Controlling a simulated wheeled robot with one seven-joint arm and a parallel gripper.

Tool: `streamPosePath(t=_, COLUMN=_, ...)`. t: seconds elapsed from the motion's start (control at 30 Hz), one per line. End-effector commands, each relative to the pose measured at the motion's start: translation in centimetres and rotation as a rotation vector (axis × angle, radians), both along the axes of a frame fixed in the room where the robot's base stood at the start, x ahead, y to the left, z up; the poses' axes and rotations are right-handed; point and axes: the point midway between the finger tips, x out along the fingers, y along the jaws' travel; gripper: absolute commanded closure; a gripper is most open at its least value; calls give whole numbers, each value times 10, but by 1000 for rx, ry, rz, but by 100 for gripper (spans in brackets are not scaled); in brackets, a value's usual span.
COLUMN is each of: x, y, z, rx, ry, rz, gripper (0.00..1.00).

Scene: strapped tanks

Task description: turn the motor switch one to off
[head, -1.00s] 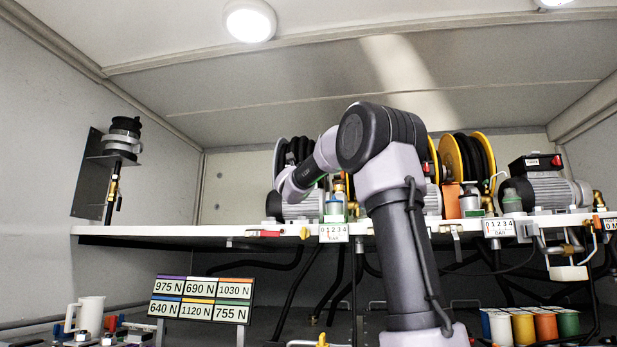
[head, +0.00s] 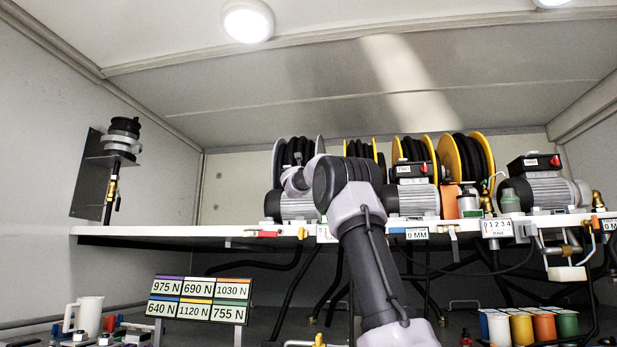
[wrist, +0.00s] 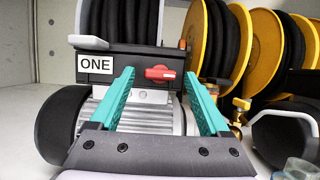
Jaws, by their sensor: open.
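Motor one (wrist: 148,113) is a grey finned motor with a dark box on top, carrying a white label (wrist: 95,64) reading ONE. Its red switch (wrist: 160,73) is on the front of the box, with the handle lying roughly horizontal. My gripper (wrist: 159,75) is open, with one teal finger on each side of the switch; I cannot tell whether either touches it. In the head view motor one (head: 290,207) stands on the white shelf, partly behind my arm, and its switch and my fingers are hidden.
Two similar motors, one in the middle (head: 412,200) and one at the right (head: 553,192), stand on the shelf (head: 170,231). Yellow hose reels (head: 450,165) stand behind. A black fitting on a bracket (head: 122,140) is at the left wall. The shelf's left end is clear.

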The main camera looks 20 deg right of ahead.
Motion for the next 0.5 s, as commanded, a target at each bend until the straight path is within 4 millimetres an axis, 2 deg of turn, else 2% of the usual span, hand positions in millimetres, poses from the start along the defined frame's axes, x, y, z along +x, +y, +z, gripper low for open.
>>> streamPosePath(t=0.3, x=2, y=-1, z=1, rx=0, ry=0, rz=0, gripper=20)
streamPosePath(t=0.37, x=2, y=-1, z=1, rx=0, ry=0, rz=0, gripper=43)
streamPosePath(t=0.5, x=1, y=-1, z=1, rx=0, ry=0, rz=0, gripper=96)
